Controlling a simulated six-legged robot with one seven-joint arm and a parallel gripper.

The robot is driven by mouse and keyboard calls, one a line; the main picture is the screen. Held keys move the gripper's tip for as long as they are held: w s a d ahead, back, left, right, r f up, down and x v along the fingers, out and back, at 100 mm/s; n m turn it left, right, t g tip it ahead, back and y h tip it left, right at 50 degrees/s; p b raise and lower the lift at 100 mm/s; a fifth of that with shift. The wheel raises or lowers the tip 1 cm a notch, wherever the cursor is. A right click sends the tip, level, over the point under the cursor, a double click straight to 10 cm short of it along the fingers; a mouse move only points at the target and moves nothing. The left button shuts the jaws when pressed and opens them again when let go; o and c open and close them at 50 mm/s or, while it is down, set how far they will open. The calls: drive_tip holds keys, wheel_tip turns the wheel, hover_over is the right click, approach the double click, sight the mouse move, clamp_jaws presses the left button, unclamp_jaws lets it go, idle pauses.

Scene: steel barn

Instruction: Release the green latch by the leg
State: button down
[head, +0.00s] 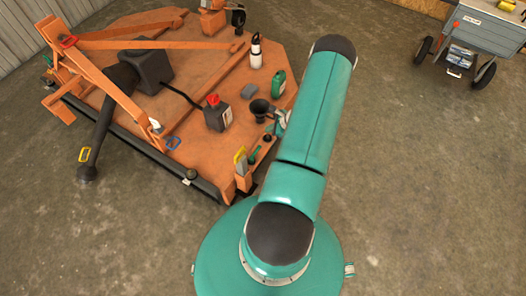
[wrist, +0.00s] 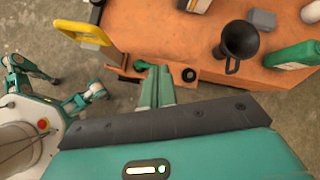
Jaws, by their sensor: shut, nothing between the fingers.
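The green latch (head: 254,155) is a small green lever at the near corner of the orange mower deck (head: 200,65), beside a short upright orange leg (head: 243,181). In the wrist view the green latch (wrist: 141,65) lies just beyond my fingertips, at the deck edge. My gripper (wrist: 157,72) is shut and empty, its two teal fingers side by side. I cannot tell whether the fingertips touch the latch. In the head view my arm hides most of the gripper.
A yellow handle (wrist: 82,33) stands left of the latch. A black funnel (wrist: 238,42), a grey block (wrist: 262,19) and a green jug (wrist: 294,54) stand on the deck to the right. A grey cart (head: 490,32) is far right. The concrete floor between is clear.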

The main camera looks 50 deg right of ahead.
drive_tip(key=s+f+m+h, duration=0.1)
drive_tip(key=s+f+m, duration=0.4)
drive_tip(key=f, duration=0.6)
drive_tip(key=s, duration=0.2)
drive_tip(key=shift+s+a+f, duration=0.2)
drive_tip(key=shift+s+a, duration=0.1)
approach(255, 154)
drive_tip(key=w+f, duration=0.1)
drive_tip(key=f, duration=0.1)
drive_tip(key=w+d+f, duration=0.1)
drive_tip(key=f, duration=0.1)
drive_tip(key=w+d+f, duration=0.1)
drive_tip(key=f, duration=0.1)
drive_tip(key=shift+w+d, duration=0.1)
drive_tip(key=shift+w, duration=0.15)
